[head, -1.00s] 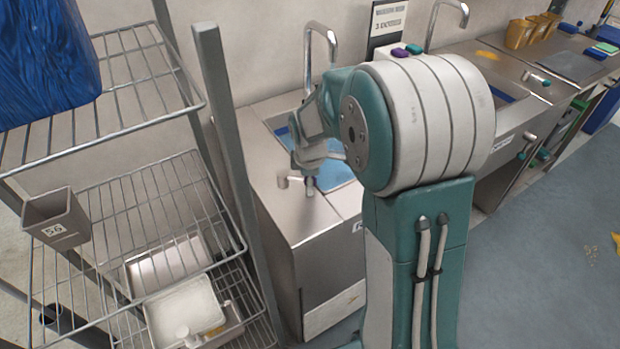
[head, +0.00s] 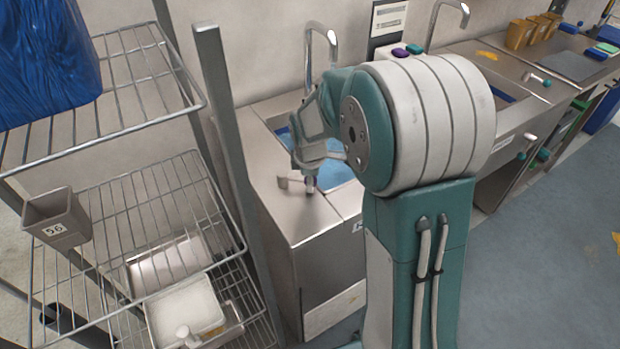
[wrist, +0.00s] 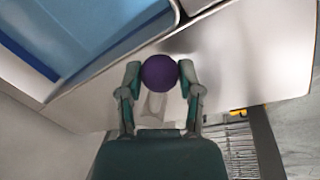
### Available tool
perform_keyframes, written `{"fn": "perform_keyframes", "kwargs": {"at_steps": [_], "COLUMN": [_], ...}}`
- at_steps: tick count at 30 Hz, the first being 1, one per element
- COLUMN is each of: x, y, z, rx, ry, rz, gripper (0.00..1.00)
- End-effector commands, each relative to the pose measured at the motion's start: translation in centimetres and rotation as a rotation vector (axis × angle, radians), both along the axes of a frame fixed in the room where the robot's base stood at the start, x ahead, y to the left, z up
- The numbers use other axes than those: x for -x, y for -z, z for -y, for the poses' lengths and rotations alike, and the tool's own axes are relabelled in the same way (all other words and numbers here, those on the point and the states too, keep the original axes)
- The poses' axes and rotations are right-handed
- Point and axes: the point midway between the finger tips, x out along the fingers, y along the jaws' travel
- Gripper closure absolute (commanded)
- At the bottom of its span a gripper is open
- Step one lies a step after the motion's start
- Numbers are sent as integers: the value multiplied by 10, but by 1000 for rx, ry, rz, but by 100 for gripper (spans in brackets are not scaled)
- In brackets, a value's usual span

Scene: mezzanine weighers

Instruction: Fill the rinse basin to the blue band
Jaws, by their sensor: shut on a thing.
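The rinse basin (head: 270,118) is a steel sink set in the counter, partly hidden behind my arm. Light blue shows inside it, with a darker blue band (wrist: 28,52) along its inner wall in the wrist view. I cannot tell the exact water level. A curved steel spout (head: 333,42) stands behind the basin; no stream can be made out. My gripper (head: 311,184) is low over the counter in front of the basin. In the wrist view my gripper (wrist: 160,76) is shut on a round purple knob (wrist: 159,70), one finger on each side.
A wire rack (head: 215,110) stands close on the left, holding a blue bag (head: 45,60), a grey-brown bin (head: 57,218) and trays. A second tap (head: 450,8) and sink stand to the right. Open floor (head: 550,240) lies at the right.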

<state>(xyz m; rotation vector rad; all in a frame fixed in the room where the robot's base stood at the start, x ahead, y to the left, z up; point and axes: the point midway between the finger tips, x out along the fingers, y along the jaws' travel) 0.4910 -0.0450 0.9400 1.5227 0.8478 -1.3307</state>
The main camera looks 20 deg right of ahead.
Motion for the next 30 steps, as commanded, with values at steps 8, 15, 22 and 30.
{"fn": "perform_keyframes", "kwargs": {"at_steps": [8,15,22,30], "x": [3,9,19,27], "y": [2,2,2,2], "z": [-2,-6,-16,-30], "rx": [0,0,2,3], "ry": [26,121,309,542], "rz": [-6,-7,-8,-8], "gripper": [100,100,100,100]}}
